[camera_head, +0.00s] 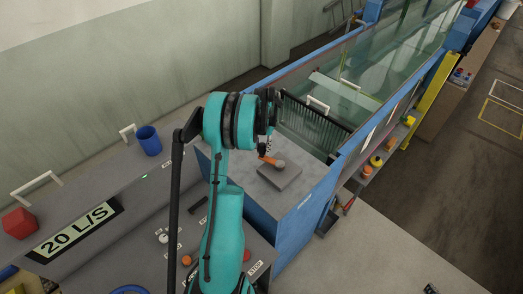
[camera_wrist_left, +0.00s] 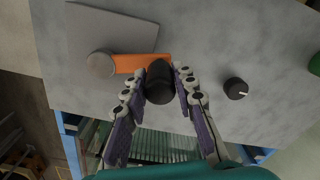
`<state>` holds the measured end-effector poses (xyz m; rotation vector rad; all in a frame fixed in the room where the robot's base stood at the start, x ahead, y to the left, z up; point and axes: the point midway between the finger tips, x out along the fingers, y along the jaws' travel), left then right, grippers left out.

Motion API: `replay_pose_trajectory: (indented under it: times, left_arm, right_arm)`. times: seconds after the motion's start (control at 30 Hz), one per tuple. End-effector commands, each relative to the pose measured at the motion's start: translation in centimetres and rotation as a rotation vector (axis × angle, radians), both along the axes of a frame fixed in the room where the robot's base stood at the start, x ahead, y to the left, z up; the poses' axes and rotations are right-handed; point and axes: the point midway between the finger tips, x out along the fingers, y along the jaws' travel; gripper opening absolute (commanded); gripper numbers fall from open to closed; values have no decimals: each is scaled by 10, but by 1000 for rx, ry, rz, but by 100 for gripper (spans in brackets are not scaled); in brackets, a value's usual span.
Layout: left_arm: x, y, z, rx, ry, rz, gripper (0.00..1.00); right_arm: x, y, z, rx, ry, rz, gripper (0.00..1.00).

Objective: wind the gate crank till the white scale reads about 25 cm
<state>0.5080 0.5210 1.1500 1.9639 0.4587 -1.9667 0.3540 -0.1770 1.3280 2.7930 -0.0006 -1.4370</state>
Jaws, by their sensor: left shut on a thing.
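The gate crank has an orange arm (camera_head: 268,160) and a round grey hub (camera_head: 281,165) on a grey plate (camera_head: 279,177), on top of the blue-sided tank end. The wrist view shows the orange arm (camera_wrist_left: 138,63), the hub (camera_wrist_left: 100,65) and a black handle (camera_wrist_left: 160,84) at the arm's end. My left gripper (camera_wrist_left: 160,76) has a finger on each side of the black handle and is shut on it. In the head view the left gripper (camera_head: 266,147) is above the crank, partly hidden by its own wrist. I cannot make out the white scale or its reading. My right gripper is not in view.
The glass flume (camera_head: 375,75) runs away to the upper right. A black knob with a white mark (camera_wrist_left: 236,89) stands near the crank. A blue cup (camera_head: 149,140), red block (camera_head: 19,223) and "20 L/S" sign (camera_head: 75,230) are at left. A shelf with bottles (camera_head: 376,161) lies right.

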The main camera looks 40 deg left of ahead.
Motion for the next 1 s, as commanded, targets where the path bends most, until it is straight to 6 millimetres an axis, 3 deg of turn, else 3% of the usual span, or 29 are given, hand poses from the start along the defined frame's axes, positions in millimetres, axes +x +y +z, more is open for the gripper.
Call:
replay_pose_trajectory:
  times: [0.03, 0.13, 0.47, 0.5, 0.57, 0.87, 1.0]
  left_arm:
    - [3, 1, -5, 1, 0, -29, 0]
    - [7, 2, -4, 1, -1, -81, 0]
    - [9, 2, 0, 0, -1, -104, 0]
    - [9, 2, 0, 0, -1, -104, 35]
    - [9, 2, 0, 0, -1, -103, 48]
    - [9, 2, 1, 0, -1, -103, 48]
    - [9, 2, 12, 1, -1, -103, 48]
  right_arm:
    - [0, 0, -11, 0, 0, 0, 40]
    - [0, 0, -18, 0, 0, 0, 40]
    - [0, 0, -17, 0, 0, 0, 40]
    - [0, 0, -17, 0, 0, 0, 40]
    - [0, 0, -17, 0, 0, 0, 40]
    - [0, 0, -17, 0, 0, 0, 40]
    - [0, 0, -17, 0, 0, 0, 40]
